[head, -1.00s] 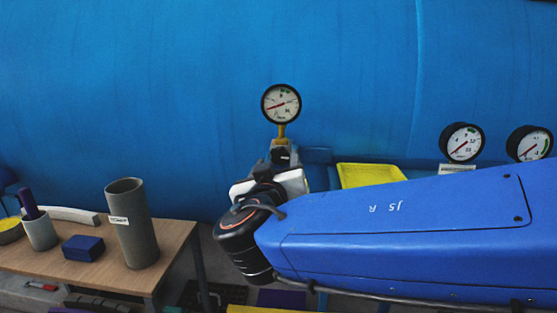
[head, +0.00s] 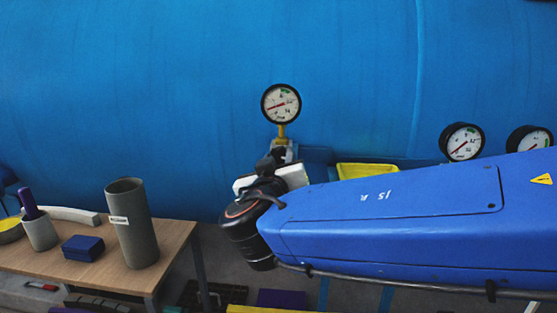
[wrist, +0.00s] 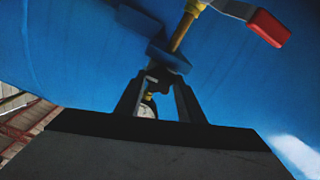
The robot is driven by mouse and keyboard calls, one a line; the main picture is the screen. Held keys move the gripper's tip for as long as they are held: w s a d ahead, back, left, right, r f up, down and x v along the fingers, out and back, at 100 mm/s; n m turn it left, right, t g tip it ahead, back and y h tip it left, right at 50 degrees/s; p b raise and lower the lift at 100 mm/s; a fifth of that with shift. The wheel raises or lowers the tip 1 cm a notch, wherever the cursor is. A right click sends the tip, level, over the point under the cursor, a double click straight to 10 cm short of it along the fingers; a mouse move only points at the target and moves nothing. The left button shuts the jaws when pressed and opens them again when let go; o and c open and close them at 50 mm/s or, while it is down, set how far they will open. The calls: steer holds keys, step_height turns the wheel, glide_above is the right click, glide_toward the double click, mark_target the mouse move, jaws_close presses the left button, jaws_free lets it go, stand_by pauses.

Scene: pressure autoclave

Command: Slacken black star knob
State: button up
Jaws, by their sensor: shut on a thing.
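My gripper (wrist: 157,78) is shut on a small dark piece that looks like the black star knob (wrist: 158,84), between its fingertips in the wrist view. The fingers hide much of it and its star shape is not clear. In the head view my gripper (head: 272,162) is just below the round gauge (head: 281,104) on its brass stem, in front of the blue vessel. The knob cannot be made out clearly there.
A brass stem (wrist: 182,34) and a red handle (wrist: 268,27) are close above the fingers. Two more gauges are at right, one here (head: 461,142). A yellow tray (head: 367,171) is behind my arm. A table (head: 178,236) with a grey cylinder (head: 134,225) stands at left.

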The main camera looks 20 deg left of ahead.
steer(key=shift+o, duration=0.2)
steer(key=shift+n, duration=0.3)
steer(key=n, duration=0.3)
steer(key=shift+n, duration=0.4)
steer(key=n, duration=0.3)
steer(key=shift+n, duration=0.3)
steer(key=n, duration=0.3)
steer(key=shift+f+n, duration=0.1)
steer(key=shift+n, duration=0.3)
steer(key=n, duration=1)
steer(key=shift+f+n, duration=0.1)
steer(key=shift+n, duration=0.3)
steer(key=n, duration=0.7)
